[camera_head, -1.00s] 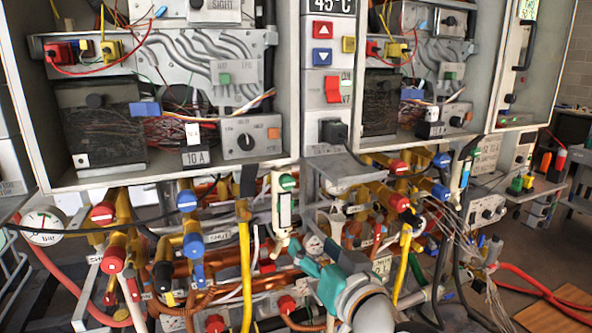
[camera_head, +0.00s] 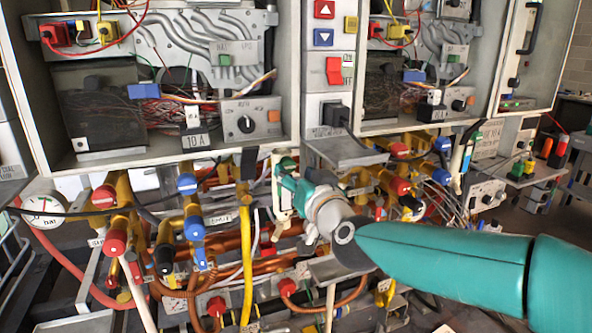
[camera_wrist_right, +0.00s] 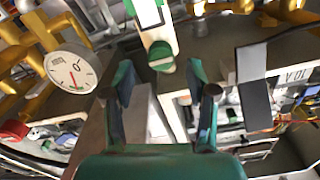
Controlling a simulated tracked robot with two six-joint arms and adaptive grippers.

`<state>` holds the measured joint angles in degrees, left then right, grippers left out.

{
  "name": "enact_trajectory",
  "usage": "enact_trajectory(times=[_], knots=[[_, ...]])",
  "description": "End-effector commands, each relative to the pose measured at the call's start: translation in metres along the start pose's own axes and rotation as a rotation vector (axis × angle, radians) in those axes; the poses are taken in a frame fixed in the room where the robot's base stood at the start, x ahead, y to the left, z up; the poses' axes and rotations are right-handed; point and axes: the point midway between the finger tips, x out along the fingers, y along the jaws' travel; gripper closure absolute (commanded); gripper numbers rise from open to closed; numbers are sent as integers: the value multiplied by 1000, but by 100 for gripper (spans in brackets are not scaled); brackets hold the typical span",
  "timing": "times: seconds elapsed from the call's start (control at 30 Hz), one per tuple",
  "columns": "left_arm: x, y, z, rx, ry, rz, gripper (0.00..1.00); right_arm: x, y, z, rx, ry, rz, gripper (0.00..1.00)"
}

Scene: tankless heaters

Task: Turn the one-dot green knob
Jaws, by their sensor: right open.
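A green knob (camera_head: 287,163) sits at the top of a white upright fitting under the left cabinet. It also shows in the right wrist view (camera_wrist_right: 161,56), at the end of the pale fitting; I cannot make out any dot on it. My right gripper (camera_head: 284,178) is teal and reaches in from the right, close to the knob and partly covering the fitting. In the right wrist view its fingers (camera_wrist_right: 162,82) are spread, with the knob just beyond the gap between them. Whether they touch it is unclear. My left gripper is not in view.
A grey bracket (camera_head: 345,152) juts out just right of the knob. A yellow hose (camera_head: 245,262) hangs to its left, beside blue-capped (camera_head: 187,184) and red-capped (camera_head: 104,196) valves. A round gauge (camera_wrist_right: 70,69) shows in the right wrist view. Pipes crowd the space below.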

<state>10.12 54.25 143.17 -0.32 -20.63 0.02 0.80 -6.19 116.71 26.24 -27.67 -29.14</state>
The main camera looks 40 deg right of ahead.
Motion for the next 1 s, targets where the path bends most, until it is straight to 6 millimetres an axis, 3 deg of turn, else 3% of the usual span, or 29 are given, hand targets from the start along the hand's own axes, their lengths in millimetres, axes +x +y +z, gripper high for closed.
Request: enact_trajectory(times=[0.2,0.57,0.9,0.93,0.97,1.0], knots=[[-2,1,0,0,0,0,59,24,0,0,0,-1,1,43],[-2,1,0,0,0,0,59,28,0,0,1,0,1,43],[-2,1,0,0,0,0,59,27,1,0,1,0,1,98],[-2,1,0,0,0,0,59,27,1,0,1,1,1,100],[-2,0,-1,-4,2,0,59,30,15,-4,-2,1,9,100],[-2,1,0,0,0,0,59,29,8,-2,1,1,3,100]])
